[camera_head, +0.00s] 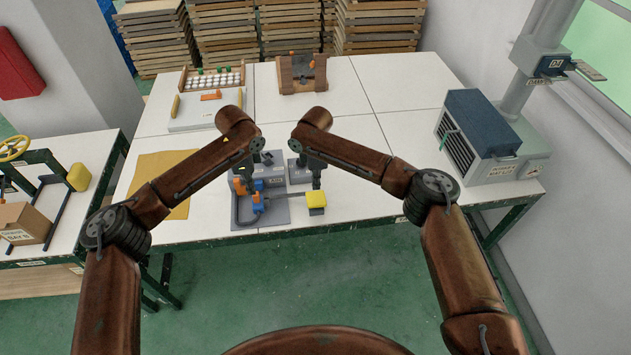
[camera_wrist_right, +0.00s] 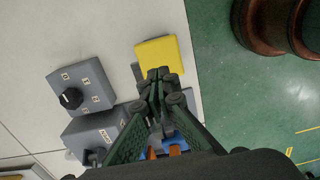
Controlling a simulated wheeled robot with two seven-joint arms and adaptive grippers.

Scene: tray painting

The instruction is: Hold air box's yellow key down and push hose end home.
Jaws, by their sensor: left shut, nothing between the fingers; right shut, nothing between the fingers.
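The yellow key (camera_head: 316,199) is a flat block at the right end of a grey bar, at the table's front edge. It also shows in the right wrist view (camera_wrist_right: 158,55). My right gripper (camera_head: 316,186) is shut and points down at the key; its fingertips (camera_wrist_right: 155,76) overlap the key's edge in the wrist view. I cannot tell whether they touch. The grey air box (camera_head: 272,172) stands behind. Blue and orange hose fittings (camera_head: 257,203) sit left of the key, with a dark hose (camera_head: 235,208) curving beside them. My left gripper (camera_head: 243,177) is shut, close above the fittings, partly hidden.
A grey box with a black knob (camera_wrist_right: 70,98) stands beside the air box. A yellow-tan sheet (camera_head: 160,172) lies to the left. A blue-topped vented unit (camera_head: 480,130) stands at the right, and a wooden holder (camera_head: 302,72) at the back. The table right of the key is clear.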

